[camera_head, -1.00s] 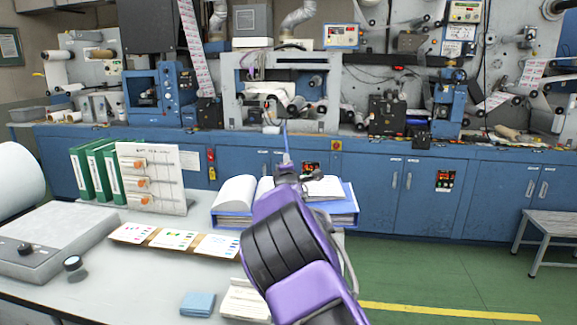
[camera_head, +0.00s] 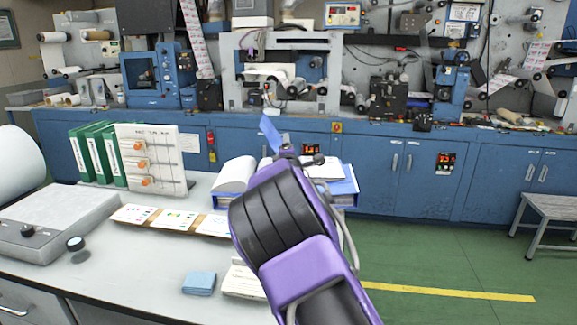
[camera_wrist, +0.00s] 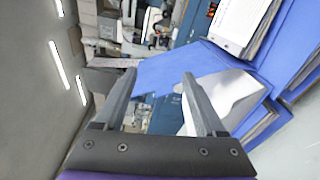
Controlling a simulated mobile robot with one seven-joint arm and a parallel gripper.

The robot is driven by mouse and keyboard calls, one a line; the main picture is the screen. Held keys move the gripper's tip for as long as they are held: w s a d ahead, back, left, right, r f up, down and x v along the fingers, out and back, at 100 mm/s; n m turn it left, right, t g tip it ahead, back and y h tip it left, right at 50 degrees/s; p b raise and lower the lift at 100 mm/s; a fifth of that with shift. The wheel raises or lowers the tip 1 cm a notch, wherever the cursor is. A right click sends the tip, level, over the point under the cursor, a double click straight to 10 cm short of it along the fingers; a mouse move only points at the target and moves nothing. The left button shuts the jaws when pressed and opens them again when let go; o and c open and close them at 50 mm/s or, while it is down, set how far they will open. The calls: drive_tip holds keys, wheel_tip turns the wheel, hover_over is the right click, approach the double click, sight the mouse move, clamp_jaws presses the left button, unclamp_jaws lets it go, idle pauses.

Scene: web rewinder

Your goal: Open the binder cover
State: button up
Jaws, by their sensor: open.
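The blue binder (camera_head: 346,187) lies on the grey table, with white pages (camera_head: 236,172) showing at left and right and its middle hidden behind my arm. A blue panel, apparently its cover (camera_head: 270,134), stands raised and tilted above it, past my wrist. In the wrist view the blue cover (camera_wrist: 172,70) spans behind the fingertips, with white pages (camera_wrist: 232,92) beside the right finger and more of the binder (camera_wrist: 297,45) at upper right. My gripper (camera_wrist: 160,77) is open. I cannot tell whether a finger touches the cover.
Colour-printed cards (camera_head: 172,218), a blue pad (camera_head: 199,283) and a grey device (camera_head: 62,222) lie on the table (camera_head: 130,258). Green binders (camera_head: 98,153) and a board with orange knobs (camera_head: 150,158) stand behind.

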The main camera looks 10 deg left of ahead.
drive_tip(key=s+d, duration=0.2)
drive_tip(key=s, duration=1.2)
drive_tip(key=shift+d, duration=0.4)
drive_tip(key=shift+r, duration=0.1)
